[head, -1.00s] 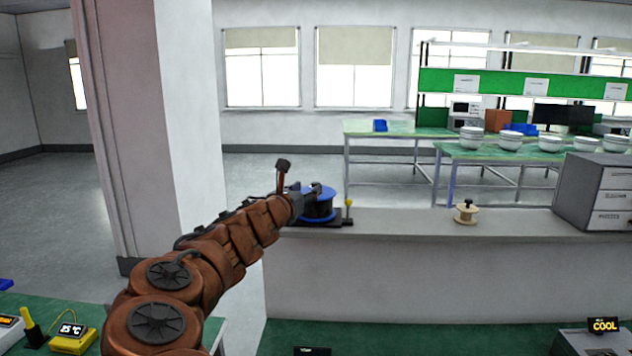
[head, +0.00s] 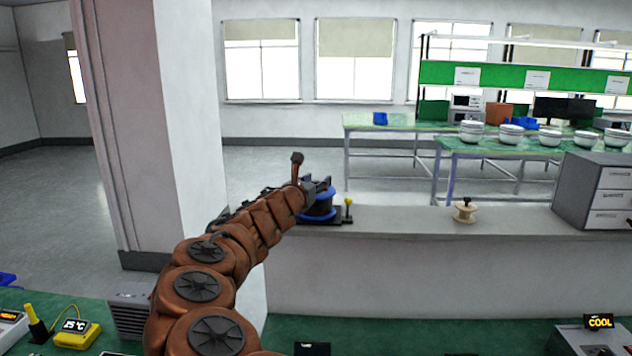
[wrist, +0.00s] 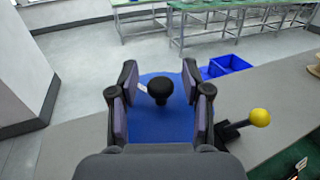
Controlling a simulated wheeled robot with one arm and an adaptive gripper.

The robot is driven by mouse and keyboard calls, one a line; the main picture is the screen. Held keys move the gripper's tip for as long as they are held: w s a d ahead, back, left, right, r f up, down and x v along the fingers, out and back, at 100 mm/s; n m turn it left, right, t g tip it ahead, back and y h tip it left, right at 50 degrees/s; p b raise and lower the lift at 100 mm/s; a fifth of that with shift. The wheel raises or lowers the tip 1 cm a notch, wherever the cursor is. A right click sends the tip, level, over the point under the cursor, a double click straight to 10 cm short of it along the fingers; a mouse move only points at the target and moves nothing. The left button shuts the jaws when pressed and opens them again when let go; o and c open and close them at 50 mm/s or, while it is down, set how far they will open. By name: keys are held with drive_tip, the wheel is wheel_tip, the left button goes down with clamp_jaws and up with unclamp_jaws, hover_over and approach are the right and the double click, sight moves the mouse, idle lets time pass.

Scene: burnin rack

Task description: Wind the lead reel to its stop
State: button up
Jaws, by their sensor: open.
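The lead reel (head: 318,213) is a dark drum with blue flanges on the ledge, partly hidden by my arm in the head view. In the wrist view its blue top (wrist: 158,125) carries a black knob (wrist: 160,88). My gripper (head: 318,184) is over the reel. In the wrist view my gripper (wrist: 160,98) is open, with one finger on each side of the knob and a gap to both. A yellow-tipped lever (head: 348,205) stands at the reel's right; it also shows in the wrist view (wrist: 260,117).
The grey ledge (head: 400,222) is clear between the reel and a small wooden spool (head: 465,212). A grey drawer cabinet (head: 597,190) stands at its right end. A pillar (head: 140,130) rises left of my arm.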

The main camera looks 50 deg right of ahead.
clamp_jaws()
idle(0.3)
drive_tip(key=shift+w+m+g+p, duration=0.1)
drive_tip(key=shift+m+g+p, duration=0.3)
drive_tip(key=shift+g, duration=0.2)
drive_tip(key=shift+m+g+h+p, duration=0.35)
drive_tip(key=shift+m+g, duration=0.35)
drive_tip(key=shift+g, duration=0.4)
drive_tip(key=shift+f+m+g, duration=0.15)
drive_tip(key=shift+m+g, duration=1.35)
drive_tip(key=shift+g, duration=0.9)
drive_tip(key=shift+m+g+y, duration=0.75)
drive_tip(key=shift+m+g, duration=0.85)
drive_tip(key=shift+g, duration=0.8)
drive_tip(key=shift+m+g+y, duration=0.3)
drive_tip(key=shift+m+g, duration=0.1)
drive_tip(key=shift+g, duration=0.3)
drive_tip(key=shift+m+g+y, duration=0.6)
drive_tip(key=shift+m+g, duration=0.2)
drive_tip(key=shift+g, duration=0.1)
